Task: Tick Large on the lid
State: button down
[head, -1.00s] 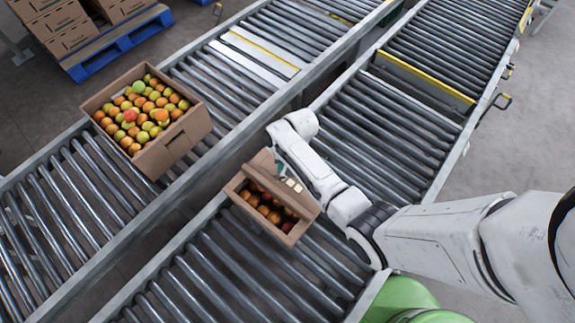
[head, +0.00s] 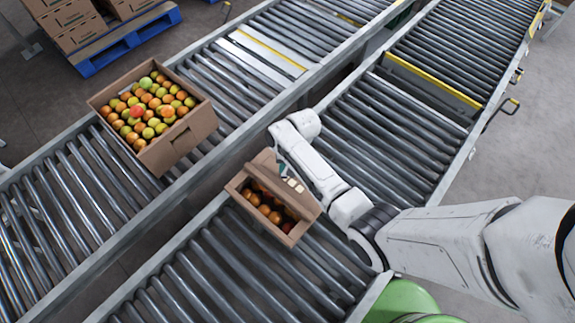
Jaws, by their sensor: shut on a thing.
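A small cardboard box (head: 233,190) with orange-red tomatoes (head: 265,211) inside stands on the near roller conveyor. A cardboard lid flap (head: 263,163) rises at its far side. Any printed size words or tick marks on the lid are too small or hidden to read.
A large open carton (head: 178,143) full of green, orange and red tomatoes stands on the far conveyor (head: 85,205). The near conveyor (head: 225,265) is clear in front of the small box. Stacked cartons (head: 80,38) sit on a blue pallet (head: 130,40) at the back left.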

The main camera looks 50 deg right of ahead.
jog(key=shift+s+d+f+p, duration=0.1)
jog(key=shift+s+d+p, duration=0.3)
jog(key=shift+s+d, duration=0.55)
dwell(0.5)
jog(key=shift+w+a, duration=0.8)
jog(key=shift+a, duration=0.1)
dwell(0.8)
jog(key=shift+w+a+p+v, duration=0.1)
jog(key=shift+a+p+v, duration=0.1)
jog(key=shift+p+v, duration=0.75)
jog(key=shift+w+a+p+v, duration=0.15)
jog(key=shift+p+v, duration=0.55)
jog(key=shift+v, duration=0.35)
jog(key=shift+w+a+p+v, duration=0.1)
jog(key=shift+a+p+v, duration=0.1)
jog(key=shift+p+v, duration=0.75)
jog(key=shift+r, duration=0.2)
